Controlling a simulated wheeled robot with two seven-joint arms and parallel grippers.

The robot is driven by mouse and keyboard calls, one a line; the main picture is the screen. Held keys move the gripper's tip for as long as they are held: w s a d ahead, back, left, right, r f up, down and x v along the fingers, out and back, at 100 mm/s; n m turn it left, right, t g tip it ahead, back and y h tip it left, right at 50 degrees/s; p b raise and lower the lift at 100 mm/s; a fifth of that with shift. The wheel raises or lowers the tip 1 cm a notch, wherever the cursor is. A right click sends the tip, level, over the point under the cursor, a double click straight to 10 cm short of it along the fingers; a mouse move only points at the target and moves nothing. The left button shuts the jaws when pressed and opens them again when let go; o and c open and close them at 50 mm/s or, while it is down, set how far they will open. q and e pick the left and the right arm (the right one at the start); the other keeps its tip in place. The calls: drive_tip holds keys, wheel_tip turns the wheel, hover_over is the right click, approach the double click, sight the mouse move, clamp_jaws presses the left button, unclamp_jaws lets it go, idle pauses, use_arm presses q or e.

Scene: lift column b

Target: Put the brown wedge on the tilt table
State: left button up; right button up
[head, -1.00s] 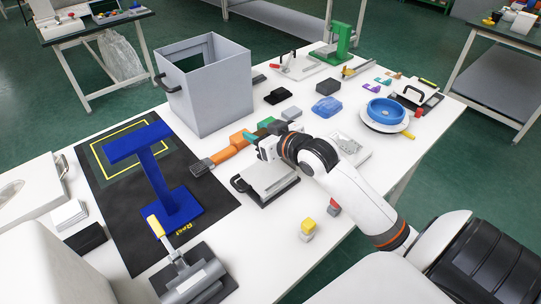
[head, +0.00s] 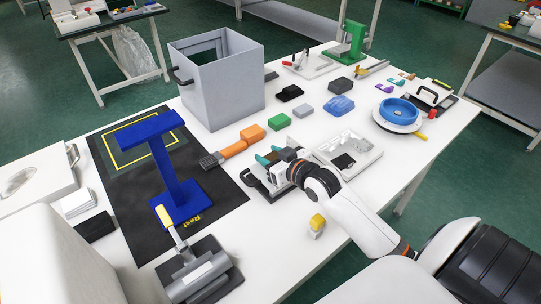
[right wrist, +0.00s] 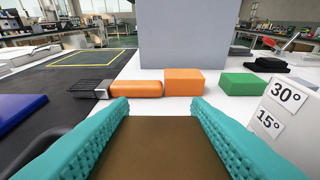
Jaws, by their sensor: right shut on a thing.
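My right gripper (head: 273,158) has teal fingers and is shut on the brown wedge (right wrist: 158,148), which fills the gap between them in the right wrist view. A white plate marked 30° and 15° (right wrist: 275,118) stands to the right of the fingers. I cannot tell whether the wedge touches the table. My left gripper is not in view.
An orange block (head: 252,133), an orange-handled brush (head: 232,150) and a green block (head: 279,121) lie just beyond. A grey bin (head: 225,90) stands behind them. A white tray (head: 372,158) is on the right, a blue stand (head: 172,172) on the left.

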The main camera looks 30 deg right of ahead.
drive_tip(key=shift+f, duration=0.1)
drive_tip(key=o, duration=1.2)
drive_tip(key=v, duration=1.2)
drive_tip(key=shift+r+p, duration=0.2)
drive_tip(key=shift+p, duration=0.1)
